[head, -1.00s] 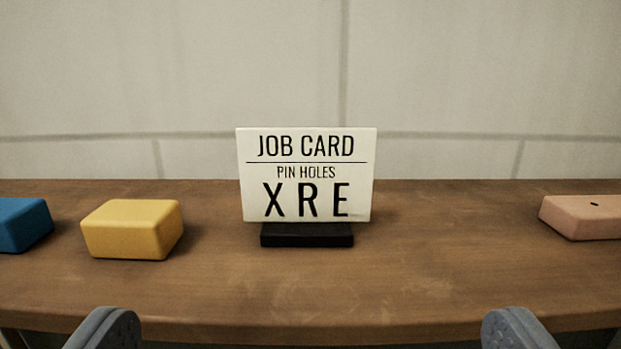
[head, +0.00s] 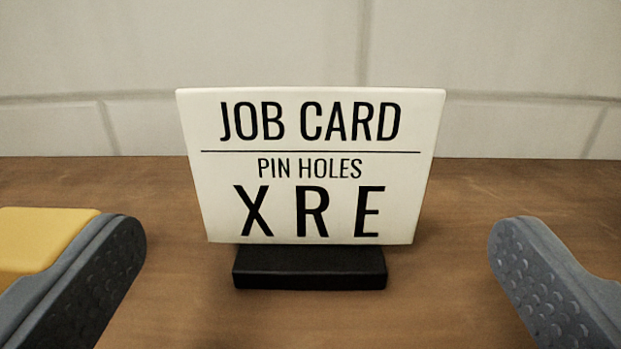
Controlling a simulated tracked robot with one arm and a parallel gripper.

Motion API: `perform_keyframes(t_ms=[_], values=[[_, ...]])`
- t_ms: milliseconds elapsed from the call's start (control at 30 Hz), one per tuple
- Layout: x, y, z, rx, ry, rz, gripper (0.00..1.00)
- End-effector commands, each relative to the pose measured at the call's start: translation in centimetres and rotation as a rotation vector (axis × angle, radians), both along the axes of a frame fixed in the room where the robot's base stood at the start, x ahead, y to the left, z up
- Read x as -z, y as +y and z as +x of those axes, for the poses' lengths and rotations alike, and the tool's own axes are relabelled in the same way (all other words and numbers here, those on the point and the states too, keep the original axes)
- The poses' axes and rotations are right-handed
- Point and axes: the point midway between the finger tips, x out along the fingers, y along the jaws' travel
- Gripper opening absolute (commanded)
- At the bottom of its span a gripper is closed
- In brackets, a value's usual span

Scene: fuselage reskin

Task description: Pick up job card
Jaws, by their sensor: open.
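The job card (head: 311,165) is a white plate in the middle of the head view, with black print reading "JOB CARD, PIN HOLES, X R E". It stands upright in a black base (head: 310,268) on the wooden table. My gripper (head: 318,245) is open, with one grey finger at the lower left and the other at the lower right. The card stands between and ahead of the fingers, with a gap on both sides. Neither finger touches it.
A yellow block (head: 38,240) lies at the left, partly hidden behind my left finger. The brown wooden table (head: 480,200) is clear around the card. A pale panelled wall (head: 520,50) rises behind the table.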

Motion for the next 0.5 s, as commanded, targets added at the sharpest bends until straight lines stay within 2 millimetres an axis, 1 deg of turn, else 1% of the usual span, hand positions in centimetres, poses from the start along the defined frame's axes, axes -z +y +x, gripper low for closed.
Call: perform_keyframes(t_ms=[167, 267, 400, 500], values=[[-0.1, 0.1, 0.6, 0.000, -0.001, 0.000, 1.00], [0.0, 0.1, 1.3, -0.001, 0.000, 0.000, 1.00], [0.2, 0.3, 2.8, -0.001, 0.003, 0.000, 1.00], [0.0, 0.3, 3.9, -0.001, -0.003, 0.000, 1.00]])
